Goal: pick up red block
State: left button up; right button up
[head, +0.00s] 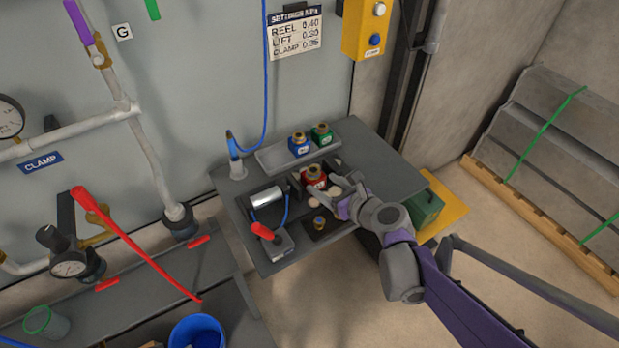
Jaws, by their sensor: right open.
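The red block (316,178), with a brass-coloured top, stands upright on the small grey table (385,160), near its middle. My right gripper (334,185) reaches in from the right, its open fingers close to the red block's right side. Whether a finger touches the block cannot be told from this angle. The lower right of the block is partly hidden by the gripper. My left gripper is not in view.
A blue block (299,144) and a green block (321,134) stand in a grey tray behind. A metal cylinder (265,197) and a red-handled device (270,238) sit left. The table's right part is clear.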

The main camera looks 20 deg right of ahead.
aim_at(307, 173)
jog(key=x, duration=0.2)
jog(key=shift+w+a+f, duration=0.15)
jog(key=shift+w+f, duration=0.05)
jog(key=shift+w, duration=0.05)
jog(key=shift+r+b+x, duration=0.1)
jog(key=shift+b+x, duration=0.3)
jog(key=shift+x, duration=1.15)
jog(key=shift+r+b+x, duration=0.15)
jog(key=shift+b+x, duration=0.2)
jog(key=shift+x, duration=1.2)
grip_shut()
